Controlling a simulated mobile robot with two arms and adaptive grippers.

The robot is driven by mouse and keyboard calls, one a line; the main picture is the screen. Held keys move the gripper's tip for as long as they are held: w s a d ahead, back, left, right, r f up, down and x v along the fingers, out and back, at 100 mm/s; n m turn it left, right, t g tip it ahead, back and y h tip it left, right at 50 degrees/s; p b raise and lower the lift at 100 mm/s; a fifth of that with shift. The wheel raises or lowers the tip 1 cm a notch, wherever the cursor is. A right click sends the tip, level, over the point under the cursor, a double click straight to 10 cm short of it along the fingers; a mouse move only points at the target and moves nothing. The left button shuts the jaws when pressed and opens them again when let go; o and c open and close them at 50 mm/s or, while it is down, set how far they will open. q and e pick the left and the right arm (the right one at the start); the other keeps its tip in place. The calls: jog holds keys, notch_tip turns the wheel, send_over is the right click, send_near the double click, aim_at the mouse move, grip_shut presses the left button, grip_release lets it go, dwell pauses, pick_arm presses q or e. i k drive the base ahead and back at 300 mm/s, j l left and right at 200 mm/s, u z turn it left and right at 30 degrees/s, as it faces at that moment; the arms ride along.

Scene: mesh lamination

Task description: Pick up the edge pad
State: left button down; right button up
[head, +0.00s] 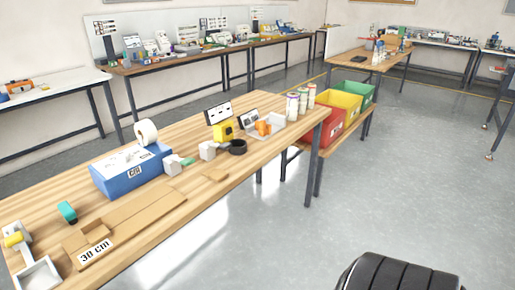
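No piece is marked as the edge pad, so I cannot tell for certain which it is. A small flat tan piece (216,174) lies near the front edge of the wooden table (262,112). A long flat cardboard piece (140,207) lies nearer, with a smaller brown block (95,231) and a "30 cm" label (96,251) by its left end. Neither of my grippers shows in the head view.
A blue box (130,172) with a white roll (146,132) stands behind the cardboard. A yellow device (223,131), a black ring (237,147) and several cans stand farther right. Red (336,122), yellow and green bins sit beyond the table end.

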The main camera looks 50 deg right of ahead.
aim_at(214, 174)
jog(key=z, duration=1.3)
jog(key=i+l, duration=0.1)
jog(key=l, duration=0.15)
